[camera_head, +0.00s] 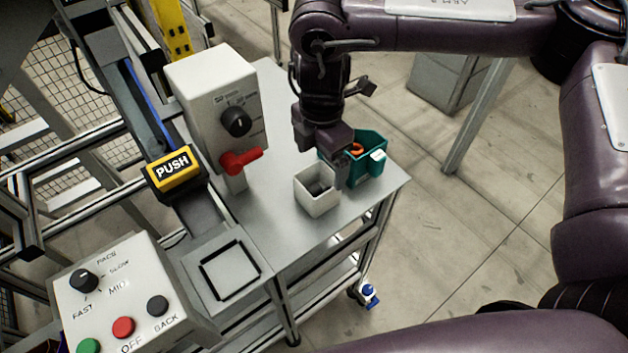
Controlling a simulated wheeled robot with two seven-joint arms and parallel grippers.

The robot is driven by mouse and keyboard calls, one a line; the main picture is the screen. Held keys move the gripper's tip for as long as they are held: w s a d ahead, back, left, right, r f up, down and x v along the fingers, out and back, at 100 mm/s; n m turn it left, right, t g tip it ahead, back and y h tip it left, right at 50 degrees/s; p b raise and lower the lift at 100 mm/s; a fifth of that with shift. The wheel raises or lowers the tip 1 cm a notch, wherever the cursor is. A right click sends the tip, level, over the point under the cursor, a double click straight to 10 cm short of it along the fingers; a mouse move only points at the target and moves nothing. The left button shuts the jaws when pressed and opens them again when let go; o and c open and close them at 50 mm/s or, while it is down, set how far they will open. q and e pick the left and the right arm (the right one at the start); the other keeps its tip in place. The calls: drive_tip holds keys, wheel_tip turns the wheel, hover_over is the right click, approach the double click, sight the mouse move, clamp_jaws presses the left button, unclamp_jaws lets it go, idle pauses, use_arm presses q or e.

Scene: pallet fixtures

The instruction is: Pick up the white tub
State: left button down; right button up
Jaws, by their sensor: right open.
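The white tub (315,199) is a small open square container standing upright on the grey cart top, near its front right part. Something dark shows inside it. My right gripper (336,178) points down at the tub's right side, at the gap between it and a teal bin. One finger seems to overlap the tub's right rim in the picture; I cannot tell whether it touches. The right gripper is open. My left gripper is not in view.
The teal bin (373,166) with an orange item stands close behind and right of the tub. A white control box (207,101) with a red handle (240,160) rises at the left. A button panel (118,297) is at lower left. The cart top (290,238) is bare in front.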

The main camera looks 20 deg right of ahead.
sight(317, 191)
drive_tip(key=f, duration=0.1)
drive_tip(key=f+p, duration=0.1)
drive_tip(key=f, duration=0.1)
drive_tip(key=shift+s+a, duration=0.25)
drive_tip(key=shift+s, duration=0.15)
drive_tip(key=shift+w+f+p, duration=0.25)
drive_tip(key=shift+f+p, duration=0.15)
drive_tip(key=shift+f, duration=0.85)
drive_tip(key=shift+s+f, duration=0.1)
drive_tip(key=shift+f, duration=0.25)
drive_tip(key=c, duration=0.5)
drive_tip(key=shift+a, duration=0.1)
drive_tip(key=c, duration=0.6)
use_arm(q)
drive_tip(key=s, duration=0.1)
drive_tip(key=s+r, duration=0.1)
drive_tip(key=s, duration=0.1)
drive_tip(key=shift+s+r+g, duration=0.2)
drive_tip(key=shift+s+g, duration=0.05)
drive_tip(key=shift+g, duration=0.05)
use_arm(e)
drive_tip(key=shift+c, duration=0.3)
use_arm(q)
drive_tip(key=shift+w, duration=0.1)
use_arm(e)
drive_tip(key=shift+r, duration=0.15)
